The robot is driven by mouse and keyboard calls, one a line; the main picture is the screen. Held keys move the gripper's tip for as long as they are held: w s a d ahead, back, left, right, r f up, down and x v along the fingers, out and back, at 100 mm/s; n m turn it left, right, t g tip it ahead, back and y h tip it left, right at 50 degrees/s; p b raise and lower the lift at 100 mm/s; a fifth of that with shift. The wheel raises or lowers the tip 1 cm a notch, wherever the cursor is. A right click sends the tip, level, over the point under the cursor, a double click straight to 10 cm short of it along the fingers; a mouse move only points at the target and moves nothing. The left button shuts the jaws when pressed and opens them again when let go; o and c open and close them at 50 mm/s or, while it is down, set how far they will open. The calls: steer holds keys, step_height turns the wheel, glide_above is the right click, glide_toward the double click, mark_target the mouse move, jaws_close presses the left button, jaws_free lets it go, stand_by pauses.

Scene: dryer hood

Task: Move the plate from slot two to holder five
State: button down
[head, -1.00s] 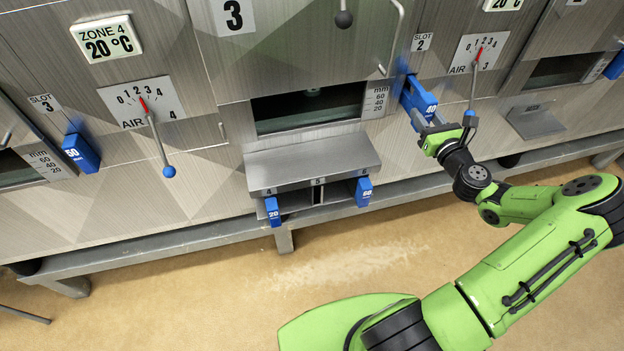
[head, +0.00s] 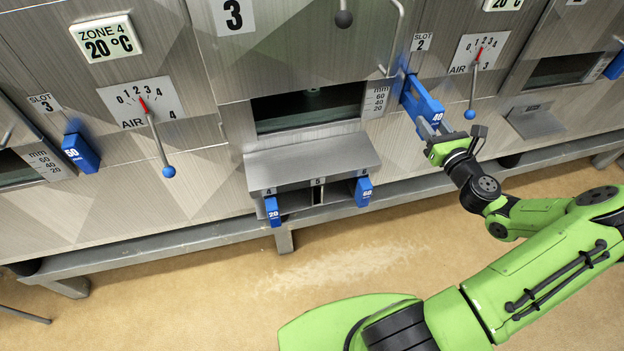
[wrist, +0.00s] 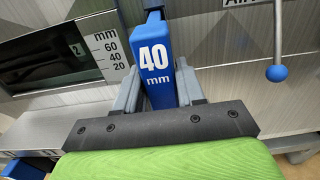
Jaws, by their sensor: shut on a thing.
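The blue plate marked 40 mm (head: 424,102) is at slot two, below the SLOT 2 label (head: 421,42). It sticks out from the panel, and its far end reaches back to the slot. My gripper (head: 429,132) is shut on its near end. In the wrist view, the plate (wrist: 155,62) stands between the two fingers of my gripper (wrist: 160,95). The holder rack (head: 312,160) has labels 4, 5 and 6. Holder five (head: 318,194), in the middle, shows no blue plate. A 20 plate (head: 273,211) is in holder four and a 60 plate (head: 363,191) in holder six.
A lever with a blue knob (head: 470,115) hangs close to the right of my gripper. Another air lever (head: 168,171) is at the left. A blue 50 plate (head: 81,153) is in slot three. The floor (head: 350,260) before the rack is clear.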

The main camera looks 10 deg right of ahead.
steer(key=shift+s, duration=1.35)
stand_by(0.5)
steer(key=shift+s+p, duration=0.45)
steer(key=shift+s, duration=1.3)
steer(key=shift+s+d, duration=0.1)
steer(key=s+p, duration=0.1)
steer(key=s, duration=0.9)
steer(key=shift+w, duration=0.15)
